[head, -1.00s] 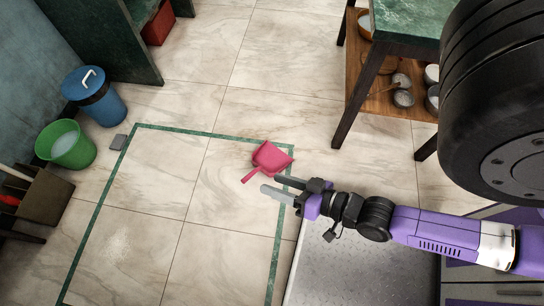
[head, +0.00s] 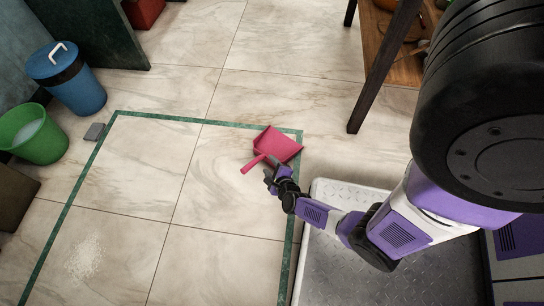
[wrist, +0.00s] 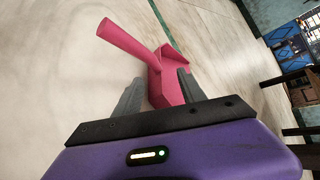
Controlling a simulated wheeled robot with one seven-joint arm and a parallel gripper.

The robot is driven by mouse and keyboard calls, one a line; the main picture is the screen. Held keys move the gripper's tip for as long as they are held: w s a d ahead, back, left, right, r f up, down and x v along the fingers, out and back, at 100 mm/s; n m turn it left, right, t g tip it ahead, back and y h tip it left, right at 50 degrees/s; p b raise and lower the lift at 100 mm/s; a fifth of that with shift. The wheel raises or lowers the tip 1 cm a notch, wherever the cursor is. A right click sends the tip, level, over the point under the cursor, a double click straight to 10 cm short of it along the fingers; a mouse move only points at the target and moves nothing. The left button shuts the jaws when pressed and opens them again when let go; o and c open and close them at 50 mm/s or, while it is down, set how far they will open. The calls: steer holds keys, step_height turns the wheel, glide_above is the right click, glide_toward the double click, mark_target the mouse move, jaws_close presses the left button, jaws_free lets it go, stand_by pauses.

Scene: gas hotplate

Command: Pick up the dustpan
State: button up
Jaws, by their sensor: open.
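The pink dustpan (head: 277,146) lies on the tiled floor near a corner of the green border line, its handle pointing down and left. It also shows in the wrist view (wrist: 166,82), with its handle rising to the upper left. My gripper (head: 270,172) is low beside the handle in the head view. In the wrist view my gripper (wrist: 158,92) has its two fingers apart, with part of the dustpan showing beyond and between them. Nothing is held. I cannot tell whether a finger touches the dustpan.
A blue lidded bin (head: 70,78) and a green bucket (head: 36,135) stand at the left. A dark-legged table (head: 384,68) stands at the upper right. White specks (head: 84,258) lie on the floor at lower left. The floor around the dustpan is clear.

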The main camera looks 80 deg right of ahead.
mark_target(265, 157)
steer(key=shift+w+d+f+m+b, duration=0.1)
steer(key=shift+d+f+m+b, duration=0.1)
steer(key=shift+f, duration=0.3)
steer(key=shift+w+d+f+m+b, duration=0.1)
steer(key=shift+d+f+m+b, duration=0.1)
steer(key=shift+f, duration=0.25)
steer(key=shift+b+x, duration=0.75)
steer(key=shift+x, duration=0.25)
steer(key=b+x, duration=0.3)
steer(key=shift+d+f, duration=0.2)
steer(key=shift+f, duration=0.25)
steer(key=shift+w+d+f+b, duration=0.2)
steer(key=shift+w+d+b, duration=0.1)
steer(key=shift+d+b, duration=0.25)
jaws_close()
